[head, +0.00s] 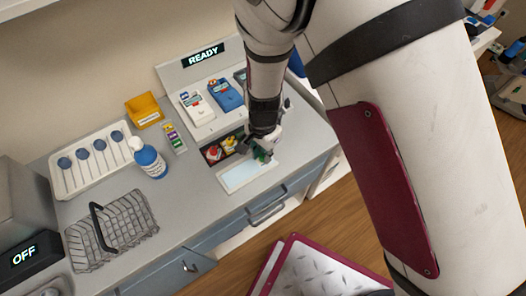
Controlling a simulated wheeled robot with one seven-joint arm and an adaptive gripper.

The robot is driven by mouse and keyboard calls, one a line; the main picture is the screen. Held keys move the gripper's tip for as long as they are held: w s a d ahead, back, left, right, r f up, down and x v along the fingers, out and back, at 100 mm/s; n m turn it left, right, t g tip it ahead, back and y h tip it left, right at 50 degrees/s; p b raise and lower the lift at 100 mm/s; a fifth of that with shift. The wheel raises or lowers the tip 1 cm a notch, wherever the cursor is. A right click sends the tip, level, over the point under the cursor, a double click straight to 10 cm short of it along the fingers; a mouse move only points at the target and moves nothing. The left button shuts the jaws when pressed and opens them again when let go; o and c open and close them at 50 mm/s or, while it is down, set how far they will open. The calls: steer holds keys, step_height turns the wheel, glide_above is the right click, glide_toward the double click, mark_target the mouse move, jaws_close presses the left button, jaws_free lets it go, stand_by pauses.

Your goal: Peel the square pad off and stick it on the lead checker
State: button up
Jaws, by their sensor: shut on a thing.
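My gripper (267,146) is at the front right of the counter, low over a pale flat rectangle (243,175). It is shut on a small dark green thing (262,155), mostly hidden by the fingers; I cannot tell if this is the square pad. A lit READY panel (203,55) stands behind a white stand that bears a white device (197,108) and a blue device (226,95). A third, dark device is partly hidden behind my arm. I cannot tell which one is the lead checker.
Left of the stand are a strip of coloured squares (174,138), a yellow bin (145,110), a blue and white bottle (150,160), a white tray (91,187) with several blue-headed tools, and a wire basket (110,232). A machine reading OFF (24,255) is at far left.

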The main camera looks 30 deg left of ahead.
steer(key=shift+r+p, duration=0.5)
steer(key=shift+r, duration=0.2)
stand_by(1.0)
steer(key=shift+r+p, duration=1.25)
steer(key=shift+r, duration=1.15)
